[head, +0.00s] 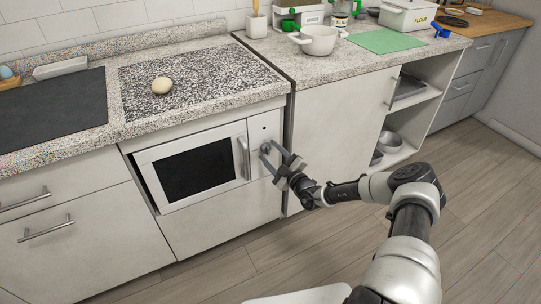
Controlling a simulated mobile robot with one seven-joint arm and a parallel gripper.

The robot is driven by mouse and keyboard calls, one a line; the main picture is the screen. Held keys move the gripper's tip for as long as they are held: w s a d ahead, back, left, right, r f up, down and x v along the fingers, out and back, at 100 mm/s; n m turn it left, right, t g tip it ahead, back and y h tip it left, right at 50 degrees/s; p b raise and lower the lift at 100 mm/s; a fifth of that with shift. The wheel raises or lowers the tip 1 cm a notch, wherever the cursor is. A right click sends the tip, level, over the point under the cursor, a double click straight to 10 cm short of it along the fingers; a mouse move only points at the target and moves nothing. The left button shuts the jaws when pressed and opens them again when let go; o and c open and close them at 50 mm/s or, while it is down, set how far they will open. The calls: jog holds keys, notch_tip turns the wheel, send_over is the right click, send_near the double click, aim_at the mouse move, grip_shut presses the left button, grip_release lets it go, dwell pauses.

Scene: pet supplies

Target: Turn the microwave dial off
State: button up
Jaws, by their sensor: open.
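A white microwave (165,157) with a dark window is built into the cabinet below the counter. Its door looks closed, and a vertical handle (243,158) stands at the door's right edge. The control panel (264,128) is a narrow white strip to the right of the handle. My gripper (266,152) is open in front of this panel, with its fingers spread toward it. The dial is mostly hidden behind or between the fingers. I cannot tell whether the fingers touch it or how it is turned.
A white pot (317,40) and a green mat (386,41) are on the right counter. Open shelves (412,108) hold bowls. The wooden floor in front is clear.

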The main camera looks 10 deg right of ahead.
jog(key=shift+w, duration=0.15)
jog(key=c, duration=1)
jog(key=shift+c, duration=0.2)
